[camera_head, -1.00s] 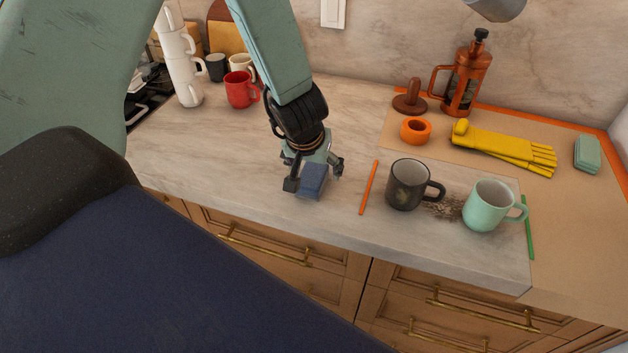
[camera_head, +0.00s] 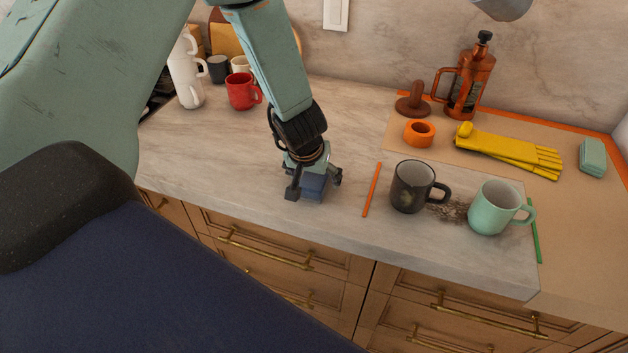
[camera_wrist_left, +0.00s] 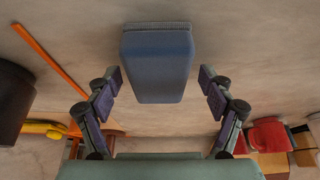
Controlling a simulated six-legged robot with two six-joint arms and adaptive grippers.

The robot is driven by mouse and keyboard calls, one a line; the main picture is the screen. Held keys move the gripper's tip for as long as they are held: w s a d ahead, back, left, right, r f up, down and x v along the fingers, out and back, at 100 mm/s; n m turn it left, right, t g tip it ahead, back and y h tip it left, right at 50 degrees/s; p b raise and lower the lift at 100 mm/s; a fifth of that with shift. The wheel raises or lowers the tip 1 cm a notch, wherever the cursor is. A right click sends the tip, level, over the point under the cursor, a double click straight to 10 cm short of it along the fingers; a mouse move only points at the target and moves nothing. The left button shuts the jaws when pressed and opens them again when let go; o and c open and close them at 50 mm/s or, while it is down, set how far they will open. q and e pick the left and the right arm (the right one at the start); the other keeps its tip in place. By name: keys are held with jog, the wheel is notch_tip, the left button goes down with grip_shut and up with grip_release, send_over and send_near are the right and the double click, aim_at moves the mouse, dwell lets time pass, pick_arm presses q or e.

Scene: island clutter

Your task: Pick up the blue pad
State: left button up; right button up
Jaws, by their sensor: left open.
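The blue pad (camera_head: 313,187) lies on the marble counter near its front edge. My left gripper (camera_head: 314,187) is right above it, pointing down, with one finger on each side of the pad. In the left wrist view the blue pad (camera_wrist_left: 157,62) sits between the two open fingers of the left gripper (camera_wrist_left: 160,88), with a gap on both sides. The gripper hides part of the pad in the head view. My right gripper is not in view.
Yellow gloves (camera_head: 508,148) lie farther right. Counter behind the pad is clear.

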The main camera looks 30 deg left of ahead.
pick_arm(q)
jog(key=shift+w+d+f, duration=0.15)
jog(key=shift+c, duration=0.2)
jog(key=c, duration=1)
